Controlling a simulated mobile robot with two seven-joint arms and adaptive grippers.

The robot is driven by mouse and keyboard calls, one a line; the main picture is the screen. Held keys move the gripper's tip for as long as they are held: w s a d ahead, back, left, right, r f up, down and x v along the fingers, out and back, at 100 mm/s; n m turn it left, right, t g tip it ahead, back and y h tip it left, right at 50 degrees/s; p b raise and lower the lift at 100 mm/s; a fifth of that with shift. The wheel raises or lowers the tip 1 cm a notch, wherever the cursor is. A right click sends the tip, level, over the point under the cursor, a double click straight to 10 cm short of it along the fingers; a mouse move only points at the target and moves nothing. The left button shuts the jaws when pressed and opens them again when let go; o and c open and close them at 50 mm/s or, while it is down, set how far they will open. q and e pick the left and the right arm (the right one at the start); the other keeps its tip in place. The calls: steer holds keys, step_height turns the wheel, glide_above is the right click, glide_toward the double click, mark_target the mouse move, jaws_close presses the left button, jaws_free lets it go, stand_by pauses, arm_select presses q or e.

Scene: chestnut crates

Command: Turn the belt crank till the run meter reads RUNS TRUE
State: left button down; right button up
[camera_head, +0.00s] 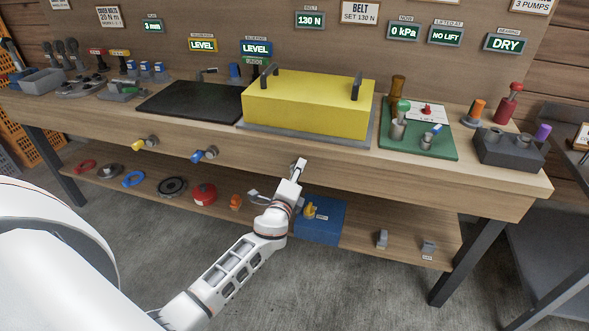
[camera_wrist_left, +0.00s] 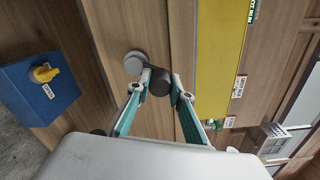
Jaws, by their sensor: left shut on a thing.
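My left gripper (camera_head: 297,172) reaches up to the front edge of the bench. In the left wrist view it (camera_wrist_left: 161,86) is shut on the dark grey handle of a crank (camera_wrist_left: 158,77), one finger on each side. The crank's round light grey hub (camera_wrist_left: 134,62) sits on the wooden bench front, beside the fingertips. In the head view my gripper hides this crank. No meter reading RUNS TRUE is legible; the belt display (camera_head: 310,20) reads 130 N. My right gripper is not in view.
A yellow block (camera_head: 305,105) with two dark handles lies on the bench above my gripper. A blue box (camera_head: 322,228) stands on the lower shelf.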

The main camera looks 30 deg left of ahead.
arm_select(q)
steer(key=shift+w+d+f+m, duration=0.1)
steer(key=shift+d+f+m, duration=0.35)
steer(key=shift+m, duration=1.2)
steer(key=shift+w+d+f+m, duration=0.1)
steer(key=shift+d+f+m, duration=0.4)
steer(key=shift+m, duration=1.2)
steer(key=shift+d+f+m, duration=0.15)
steer(key=shift+f+m, duration=0.6)
steer(key=shift+m, duration=0.9)
steer(key=c, duration=1.8)
jaws_free()
steer(key=v, duration=1.2)
steer(key=shift+f, duration=0.15)
